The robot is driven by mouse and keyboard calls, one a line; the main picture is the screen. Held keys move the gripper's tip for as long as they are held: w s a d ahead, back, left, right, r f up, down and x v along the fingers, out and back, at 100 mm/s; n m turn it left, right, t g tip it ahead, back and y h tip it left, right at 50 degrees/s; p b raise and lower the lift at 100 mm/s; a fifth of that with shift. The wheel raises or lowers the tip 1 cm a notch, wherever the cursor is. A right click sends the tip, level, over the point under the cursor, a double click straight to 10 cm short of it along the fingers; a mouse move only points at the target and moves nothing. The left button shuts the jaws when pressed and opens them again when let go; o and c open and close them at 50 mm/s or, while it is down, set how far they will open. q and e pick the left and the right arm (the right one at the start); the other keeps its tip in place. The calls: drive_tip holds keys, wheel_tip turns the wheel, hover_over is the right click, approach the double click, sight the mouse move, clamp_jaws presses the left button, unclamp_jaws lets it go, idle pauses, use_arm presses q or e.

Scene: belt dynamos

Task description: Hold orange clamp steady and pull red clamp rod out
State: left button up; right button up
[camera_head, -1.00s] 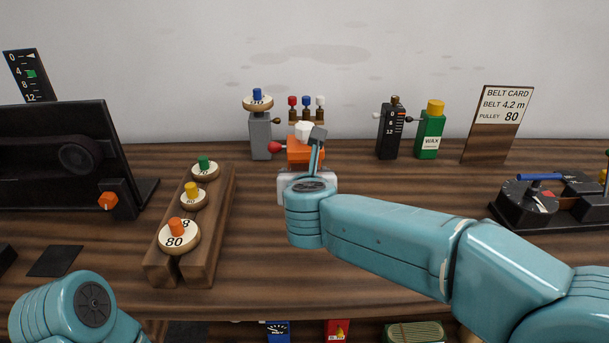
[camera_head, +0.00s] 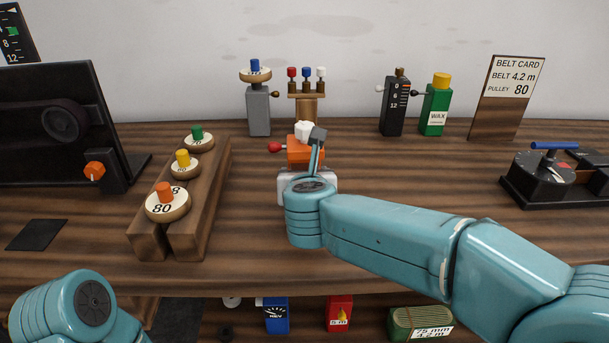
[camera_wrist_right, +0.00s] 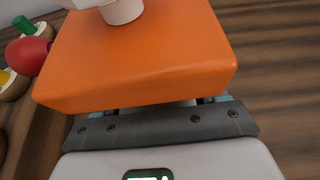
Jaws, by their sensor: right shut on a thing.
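The orange clamp (camera_head: 298,155) shows in the head view just beyond my right wrist, with a white knob (camera_head: 303,130) on top and a red-tipped rod (camera_head: 275,147) sticking out to the left. In the right wrist view the orange block (camera_wrist_right: 140,60) fills the upper middle, with the red tip (camera_wrist_right: 27,56) at its left. My right gripper (camera_head: 317,140) is shut on the orange clamp; the block hides most of the fingers. Only part of my left arm shows at the lower left; its gripper is out of view.
A wooden rack (camera_head: 215,200) with numbered pulleys stands left of the clamp. Behind are a grey post (camera_head: 259,112), a stand of coloured pegs (camera_head: 306,108), a black gauge (camera_head: 394,110) and a green wax bottle (camera_head: 433,113). Bare tabletop (camera_head: 420,170) lies to the right.

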drive_tip(key=shift+f+b, duration=0.3)
drive_tip(key=shift+b, duration=0.15)
drive_tip(key=shift+f, duration=0.35)
idle(1.1)
